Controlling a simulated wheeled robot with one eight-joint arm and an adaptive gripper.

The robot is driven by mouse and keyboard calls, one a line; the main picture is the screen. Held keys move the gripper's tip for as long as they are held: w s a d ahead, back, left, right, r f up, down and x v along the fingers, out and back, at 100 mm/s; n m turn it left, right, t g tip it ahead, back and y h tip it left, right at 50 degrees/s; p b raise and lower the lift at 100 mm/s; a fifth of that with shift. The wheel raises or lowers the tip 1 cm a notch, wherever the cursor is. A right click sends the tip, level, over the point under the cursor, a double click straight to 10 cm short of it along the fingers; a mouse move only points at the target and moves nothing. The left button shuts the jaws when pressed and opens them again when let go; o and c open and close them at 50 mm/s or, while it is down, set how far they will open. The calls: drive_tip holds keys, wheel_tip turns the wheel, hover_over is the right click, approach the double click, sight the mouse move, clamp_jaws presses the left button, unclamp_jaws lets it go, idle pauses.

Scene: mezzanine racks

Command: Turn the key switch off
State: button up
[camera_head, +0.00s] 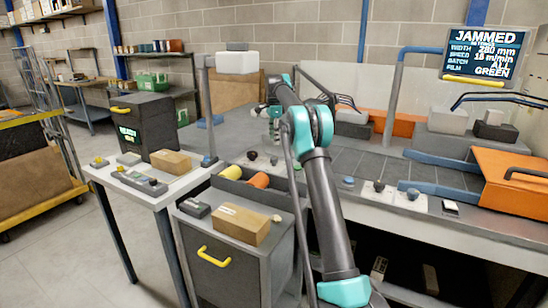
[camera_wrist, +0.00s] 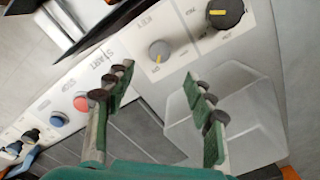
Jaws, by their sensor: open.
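In the wrist view a small grey rotary switch (camera_wrist: 160,51) with a yellow mark sits on a pale panel. The small lettering beside it seems to read KEY, so I take it as the key switch. In the head view my arm reaches over the machine, and the gripper is too small and covered to make out clearly.
A larger black knob (camera_wrist: 225,13) with a yellow mark is beside the switch. A red button (camera_wrist: 81,103) and a blue button (camera_wrist: 58,118) lie left along the panel. The screen (camera_head: 484,55) reads JAMMED. An orange cover (camera_head: 513,183) stands at the right.

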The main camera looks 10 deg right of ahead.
sight(274, 158)
wheel_tip(274, 158, down, 10)
drive_tip(key=shift+r, duration=0.1)
idle(0.4)
drive_tip(key=c, duration=1.1)
drive_tip(key=shift+c, duration=0.3)
